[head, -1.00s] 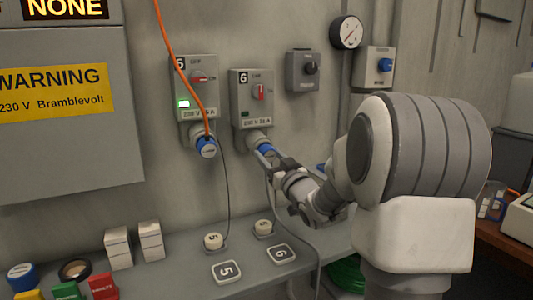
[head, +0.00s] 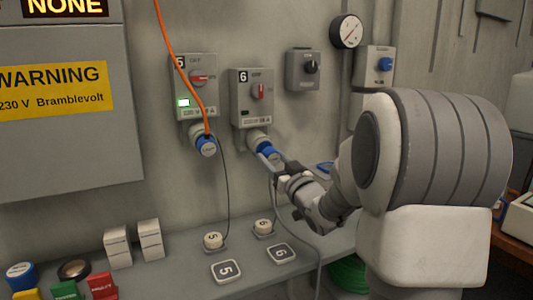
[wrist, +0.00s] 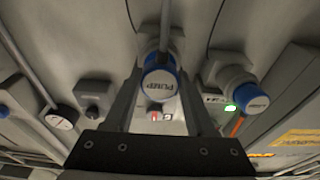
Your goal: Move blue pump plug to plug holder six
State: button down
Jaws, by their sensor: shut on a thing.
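The blue pump plug (head: 268,153) is at the grey socket under switch box six (head: 252,98). In the wrist view, its white face marked PUMP (wrist: 160,84) sits between my two fingers. My gripper (head: 272,161) is shut on it, reaching in from the lower right. I cannot tell how far the plug sits in the socket. On the shelf, a round white cap marked 6 (head: 263,226) stands on a small base, behind a flat plate marked 6 (head: 281,253). This spot appears to be plug holder six, and no blue plug is there.
Switch box five (head: 197,85), left, has a lit green lamp and another blue plug (head: 205,146). An orange cable (head: 176,50) hangs in front. A grey cable (head: 305,237) drops beside holder six. White blocks (head: 149,240) and coloured items stand left on the shelf.

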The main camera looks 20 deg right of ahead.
aim_at(274, 159)
jog(key=shift+s+f+b, duration=0.15)
jog(key=shift+s+b, duration=0.05)
jog(key=shift+s, duration=0.75)
jog(key=shift+s+f+b, duration=0.15)
jog(key=shift+s+b, duration=0.05)
jog(key=shift+s, duration=0.75)
